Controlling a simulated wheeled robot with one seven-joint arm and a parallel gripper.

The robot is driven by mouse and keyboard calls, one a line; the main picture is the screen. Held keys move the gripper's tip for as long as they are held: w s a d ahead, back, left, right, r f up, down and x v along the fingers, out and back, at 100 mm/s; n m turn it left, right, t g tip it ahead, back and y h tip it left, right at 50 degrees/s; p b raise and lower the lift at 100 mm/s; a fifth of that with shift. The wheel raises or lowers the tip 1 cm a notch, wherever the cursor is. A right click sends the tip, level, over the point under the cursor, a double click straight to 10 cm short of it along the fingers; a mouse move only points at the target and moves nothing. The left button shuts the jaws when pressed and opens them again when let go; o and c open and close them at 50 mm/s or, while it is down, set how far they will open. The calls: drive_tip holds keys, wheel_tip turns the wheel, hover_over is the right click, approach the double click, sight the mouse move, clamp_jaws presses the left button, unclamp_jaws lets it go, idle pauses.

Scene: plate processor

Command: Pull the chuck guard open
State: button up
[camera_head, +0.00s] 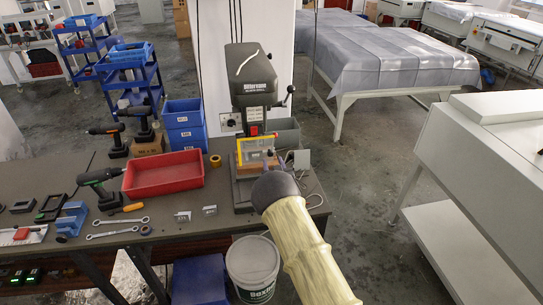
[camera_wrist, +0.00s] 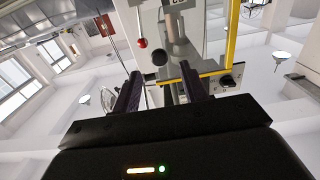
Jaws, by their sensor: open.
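The chuck guard is a clear panel in a yellow frame on the front of the green drill press (camera_head: 252,85). In the head view the guard (camera_head: 240,150) stands in front of the chuck area, and my arm covers part of the space before it. In the wrist view the guard's yellow frame (camera_wrist: 232,40) has a long bar at the right and a crossbar running left towards my fingers. My gripper (camera_wrist: 160,82) is open, its two dark fingers spread at the frame's lower edge. The crossbar passes by the right finger; I cannot tell whether they touch.
A red tray (camera_head: 163,174), blue bins (camera_head: 185,127) and hand tools lie on the workbench left of the press. A white bucket (camera_head: 252,268) stands below the bench edge. A covered table (camera_head: 395,55) is behind, a white machine (camera_head: 480,150) at the right.

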sight(271, 155)
drive_tip(key=shift+p+x, duration=0.5)
drive_tip(key=shift+x, duration=1.55)
clamp_jaws()
